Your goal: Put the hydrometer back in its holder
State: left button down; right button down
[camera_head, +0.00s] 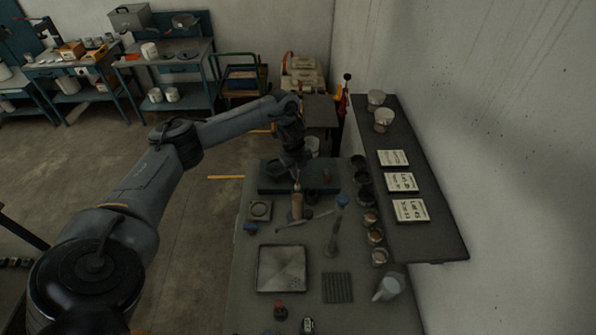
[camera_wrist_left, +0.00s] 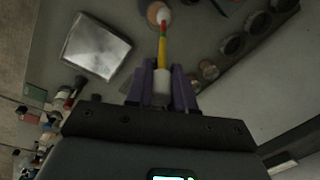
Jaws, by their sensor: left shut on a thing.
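My left gripper (camera_head: 297,181) reaches over the far part of the bench, its fingers hard to make out in the head view. A brown upright thing (camera_head: 297,206) shows just below the gripper in the head view. I cannot tell which thing is the holder. My right gripper is not in view.
A square metal tray (camera_head: 282,268) lies nearer, beside a dark ribbed mat (camera_head: 337,288). Several cups line the right side, below a wall shelf (camera_head: 437,234) with cards. A teal mat (camera_head: 270,184) lies at the far end.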

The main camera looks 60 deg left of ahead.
pick_arm(q)
jog(key=shift+r+p, duration=0.65)
jog(key=shift+r, duration=1.75)
